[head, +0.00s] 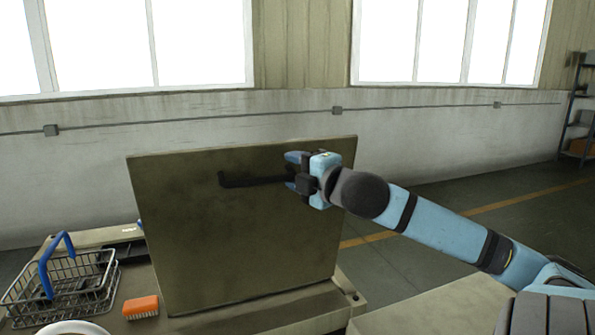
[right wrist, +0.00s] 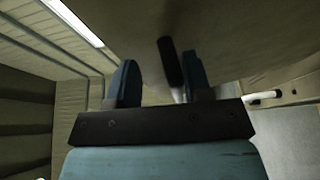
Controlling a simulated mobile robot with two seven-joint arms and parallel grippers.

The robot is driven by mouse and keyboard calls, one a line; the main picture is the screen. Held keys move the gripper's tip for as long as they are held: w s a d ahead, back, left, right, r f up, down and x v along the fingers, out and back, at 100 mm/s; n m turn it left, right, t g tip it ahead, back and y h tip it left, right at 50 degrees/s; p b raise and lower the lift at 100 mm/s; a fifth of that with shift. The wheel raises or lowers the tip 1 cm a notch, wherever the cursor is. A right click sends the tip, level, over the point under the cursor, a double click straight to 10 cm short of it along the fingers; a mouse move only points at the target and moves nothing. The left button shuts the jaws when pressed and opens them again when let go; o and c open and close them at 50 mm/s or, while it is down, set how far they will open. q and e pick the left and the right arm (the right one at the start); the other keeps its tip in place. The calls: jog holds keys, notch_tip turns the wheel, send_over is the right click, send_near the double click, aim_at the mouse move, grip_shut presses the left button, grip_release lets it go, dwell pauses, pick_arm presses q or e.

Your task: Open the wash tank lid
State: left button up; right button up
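The wash tank lid (head: 240,235) is a large dull olive-brown square plate. It stands steeply raised, nearly upright, in the middle of the head view. A black bar handle (head: 250,181) runs across its upper part. My right gripper (head: 293,172) is at the right end of the handle. In the right wrist view, my right gripper (right wrist: 160,85) has its blue fingers apart. The dark handle (right wrist: 170,62) lies between them, close to the right finger, with a clear gap to the left one. The tank opening is not visible. My left gripper is not in view.
A wire basket (head: 85,285) with a blue handle stands at the lower left. An orange brush (head: 141,307) lies beside the lid, and part of a white round bowl (head: 72,328) shows at the bottom edge. A shelf rack (head: 580,120) stands at the far right.

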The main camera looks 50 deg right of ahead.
jog(key=shift+s+r, duration=0.1)
jog(key=shift+s, duration=0.15)
